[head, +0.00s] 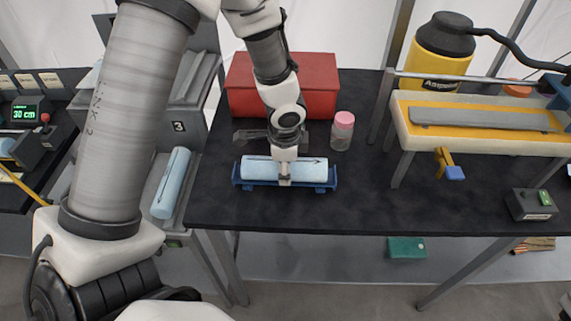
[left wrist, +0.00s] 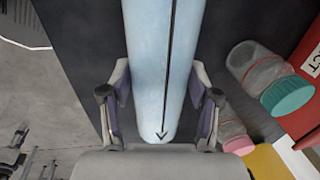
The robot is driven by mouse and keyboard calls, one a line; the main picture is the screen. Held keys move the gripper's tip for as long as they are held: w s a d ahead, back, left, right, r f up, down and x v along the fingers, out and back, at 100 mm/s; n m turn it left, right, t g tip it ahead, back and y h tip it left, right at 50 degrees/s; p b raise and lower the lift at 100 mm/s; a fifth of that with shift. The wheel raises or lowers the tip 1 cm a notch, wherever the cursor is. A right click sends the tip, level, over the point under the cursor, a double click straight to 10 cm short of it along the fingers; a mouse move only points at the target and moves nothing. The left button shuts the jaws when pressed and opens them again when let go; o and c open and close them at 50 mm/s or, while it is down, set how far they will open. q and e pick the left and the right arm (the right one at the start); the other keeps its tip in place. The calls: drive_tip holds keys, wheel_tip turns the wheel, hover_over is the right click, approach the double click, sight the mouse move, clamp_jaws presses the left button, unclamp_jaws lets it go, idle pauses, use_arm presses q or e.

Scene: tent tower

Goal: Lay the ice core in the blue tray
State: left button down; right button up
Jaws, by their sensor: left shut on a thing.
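A pale blue ice core (head: 257,168) with a dark line along it lies level at the blue tray (head: 333,182), between its raised ends. Whether it rests fully on the tray floor cannot be told. My left gripper (head: 285,179) comes down from above and is shut on the core's middle. In the left wrist view, the core (left wrist: 150,60) lies between the two fingers of the left gripper (left wrist: 160,108), with an arrowhead near its lower end. The tray does not show there. My right gripper is not in view.
A second pale blue core (head: 171,183) lies on the grey unit at left. Behind the tray are a red box (head: 315,85) and a pink-lidded jar (head: 342,131). A yellow-topped bench (head: 480,125) stands right. The black table (head: 360,205) is clear in front.

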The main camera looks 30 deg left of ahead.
use_arm(q)
drive_tip(key=shift+f+b, duration=0.25)
drive_tip(key=shift+b, duration=0.05)
idle(0.4)
drive_tip(key=shift+c, duration=1)
unclamp_jaws()
wheel_tip(320, 180, up, 12)
drive_tip(key=s+d, duration=0.1)
drive_tip(key=shift+s, duration=0.3)
drive_tip(key=shift+f, duration=0.1)
